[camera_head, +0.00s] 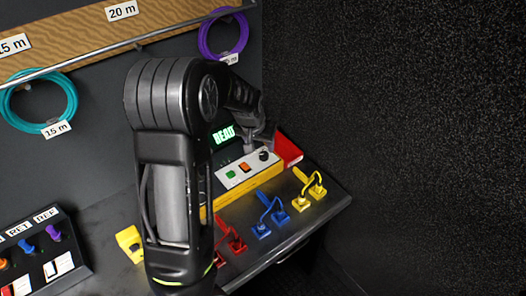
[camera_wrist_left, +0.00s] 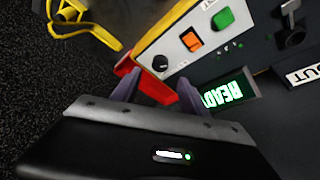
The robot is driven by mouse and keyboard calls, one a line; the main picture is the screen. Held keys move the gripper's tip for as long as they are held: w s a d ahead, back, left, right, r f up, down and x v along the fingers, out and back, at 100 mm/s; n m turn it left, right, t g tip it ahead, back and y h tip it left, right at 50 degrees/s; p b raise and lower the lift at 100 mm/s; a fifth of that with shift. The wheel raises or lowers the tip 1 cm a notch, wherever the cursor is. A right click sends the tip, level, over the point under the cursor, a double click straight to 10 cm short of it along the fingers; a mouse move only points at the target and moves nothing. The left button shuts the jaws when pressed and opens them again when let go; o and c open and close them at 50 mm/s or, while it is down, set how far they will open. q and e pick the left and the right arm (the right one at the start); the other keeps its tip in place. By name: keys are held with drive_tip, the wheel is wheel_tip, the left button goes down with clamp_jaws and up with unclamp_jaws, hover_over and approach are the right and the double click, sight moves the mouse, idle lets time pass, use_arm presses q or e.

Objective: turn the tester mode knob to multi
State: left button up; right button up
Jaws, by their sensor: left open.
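The tester (camera_head: 248,182) is a yellow-edged box with a pale panel at the back of the bench. Its black mode knob (camera_head: 264,155) sits at the panel's right end, beside an orange and a green button. In the left wrist view the round knob (camera_wrist_left: 160,63) lies just beyond the fingertips, roughly in line with the gap between them. The lit green display (camera_wrist_left: 230,92) reads READY. My left gripper (camera_wrist_left: 158,87) is open and empty, its two grey fingers apart. In the head view the left gripper (camera_head: 262,136) hangs just above the knob. No knob label is readable.
A red part (camera_head: 288,150) stands right behind the knob end. Red, blue and yellow cable plugs (camera_head: 265,228) line the bench front. A switch box (camera_head: 40,250) is at the left. Coiled cables (camera_head: 38,98) hang on the wall. A dark wall closes the right.

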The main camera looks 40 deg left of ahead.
sight(264, 154)
use_arm(q)
drive_tip(key=p+x, duration=0.1)
drive_tip(key=x, duration=0.6)
drive_tip(key=shift+w+a+f, duration=0.1)
drive_tip(key=shift+w+f, duration=0.05)
drive_tip(key=shift+f, duration=0.05)
clamp_jaws()
idle(0.4)
